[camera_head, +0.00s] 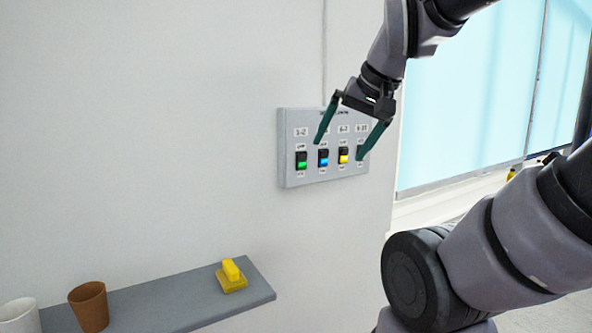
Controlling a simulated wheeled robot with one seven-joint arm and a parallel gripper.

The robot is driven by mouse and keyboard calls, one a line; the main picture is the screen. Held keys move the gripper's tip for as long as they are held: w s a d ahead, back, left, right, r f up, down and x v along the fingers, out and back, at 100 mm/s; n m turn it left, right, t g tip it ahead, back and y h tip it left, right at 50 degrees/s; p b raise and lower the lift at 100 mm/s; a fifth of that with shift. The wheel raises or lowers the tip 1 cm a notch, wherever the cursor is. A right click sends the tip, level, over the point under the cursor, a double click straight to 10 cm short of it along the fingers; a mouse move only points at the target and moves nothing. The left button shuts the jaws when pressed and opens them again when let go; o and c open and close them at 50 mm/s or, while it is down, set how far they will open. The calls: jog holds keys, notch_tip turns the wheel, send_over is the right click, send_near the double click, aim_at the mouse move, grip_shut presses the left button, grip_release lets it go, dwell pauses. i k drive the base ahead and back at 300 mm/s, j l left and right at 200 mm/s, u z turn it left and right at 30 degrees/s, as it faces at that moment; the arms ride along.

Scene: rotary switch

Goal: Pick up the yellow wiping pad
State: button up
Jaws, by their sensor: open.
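The yellow wiping pad (231,281) lies on the right end of a grey wall shelf (180,310). It has a flat square base and a raised yellow grip on top. My gripper (339,149) is open and empty, in front of the switch panel, above and to the right of the pad. Its two green fingers are spread wide and point down. The gripper is well apart from the pad. Whether the fingers touch the panel cannot be told.
A grey switch panel (289,174) with several coloured rocker switches is on the wall. A brown cup (88,305) and a white cup (19,315) stand at the shelf's left. The wall space between panel and shelf is clear. A window is at the right.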

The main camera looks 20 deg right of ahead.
aim_at(231, 279)
jog(key=k+j+u, duration=0.15)
jog(key=j, duration=0.2)
jog(key=k+j+u, duration=0.15)
jog(key=j, duration=0.2)
jog(key=k+j+u, duration=0.15)
jog(key=j, duration=0.25)
